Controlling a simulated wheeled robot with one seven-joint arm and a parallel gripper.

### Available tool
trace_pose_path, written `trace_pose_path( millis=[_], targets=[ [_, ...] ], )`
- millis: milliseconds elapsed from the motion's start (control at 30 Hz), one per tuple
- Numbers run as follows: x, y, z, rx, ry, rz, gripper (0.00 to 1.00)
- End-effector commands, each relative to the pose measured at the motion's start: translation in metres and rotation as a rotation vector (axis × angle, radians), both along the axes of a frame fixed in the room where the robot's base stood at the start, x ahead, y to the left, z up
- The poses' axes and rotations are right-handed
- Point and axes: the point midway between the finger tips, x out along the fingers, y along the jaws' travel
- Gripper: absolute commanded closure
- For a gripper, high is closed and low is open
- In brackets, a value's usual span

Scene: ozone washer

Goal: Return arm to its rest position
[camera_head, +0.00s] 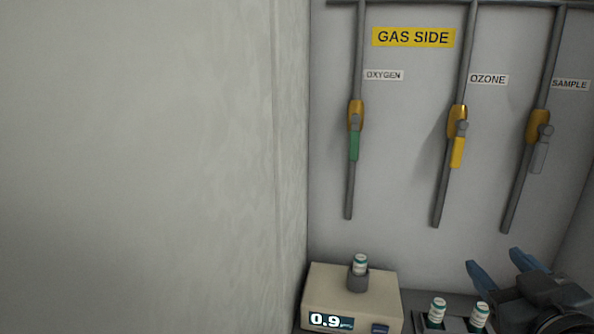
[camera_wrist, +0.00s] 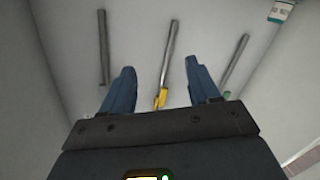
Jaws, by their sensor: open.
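My gripper (camera_head: 497,264) is at the lower right of the head view, its two blue fingers spread apart with nothing between them. The fingers also show in the wrist view (camera_wrist: 160,72), apart and empty. My arm behind the gripper is mostly out of view.
A back wall carries pipes with a green oxygen valve handle (camera_head: 354,146), a yellow ozone handle (camera_head: 457,152) and a grey sample handle (camera_head: 538,158). A beige meter (camera_head: 335,300) reading 0.9 holds a vial (camera_head: 360,264). A plain wall (camera_head: 140,160) fills the left.

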Motion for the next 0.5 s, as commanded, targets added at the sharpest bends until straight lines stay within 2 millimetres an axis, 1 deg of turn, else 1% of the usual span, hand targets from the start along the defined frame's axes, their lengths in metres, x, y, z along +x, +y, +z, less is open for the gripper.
trace_pose_path(
  millis=[33, 100, 167, 200, 267, 300, 367, 500],
  targets=[
    [-0.014, 0.009, -0.019, 0.025, 0.016, 0.003, 0.39],
    [-0.032, 0.021, -0.039, 0.058, 0.023, 0.004, 0.39],
    [-0.049, 0.029, -0.055, 0.083, 0.03, 0.006, 0.39],
    [-0.06, 0.035, -0.065, 0.101, 0.036, 0.006, 0.39],
    [-0.078, 0.043, -0.078, 0.124, 0.043, 0.006, 0.39],
    [-0.091, 0.048, -0.086, 0.138, 0.048, 0.008, 0.39],
    [-0.11, 0.056, -0.097, 0.161, 0.057, 0.01, 0.39],
    [-0.157, 0.072, -0.119, 0.206, 0.078, 0.016, 0.39]
  ],
)
